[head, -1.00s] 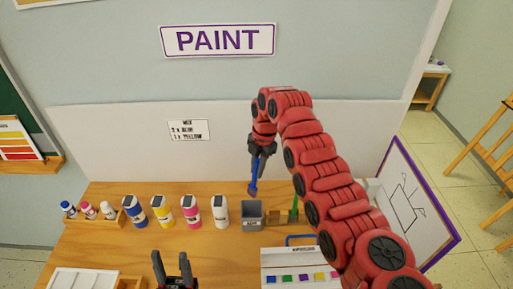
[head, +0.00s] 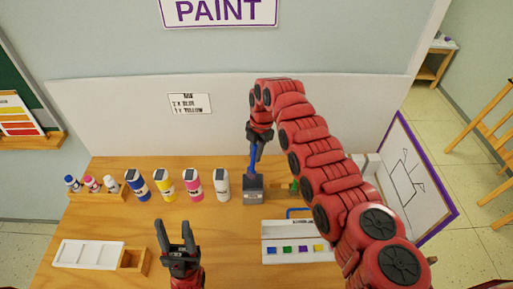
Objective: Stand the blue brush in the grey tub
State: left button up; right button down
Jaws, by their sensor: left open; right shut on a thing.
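My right gripper (head: 257,143) is shut on the blue brush (head: 253,160), which hangs nearly upright with its lower end down. That end meets the back rim of the grey tub (head: 253,196) in the head view. I cannot tell whether it is inside, above or behind the tub. The tub stands on the table, right of the white bottle. My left gripper (head: 175,236) is open and empty over the front of the table, left of the tub.
Blue, yellow, pink and white bottles (head: 194,186) stand in a row left of the tub. A white paint box (head: 290,255) lies in front, right of the tub. A white tray (head: 88,254) lies front left. My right arm hides part of the table's right side.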

notch_tip(320, 180, down, 7)
jog(key=b, duration=0.5)
jog(key=shift+d+f, duration=0.15)
jog(key=shift+d, duration=0.3)
jog(key=c, duration=0.8)
grip_release()
jog(key=shift+w, duration=0.1)
jog(key=shift+o, duration=0.2)
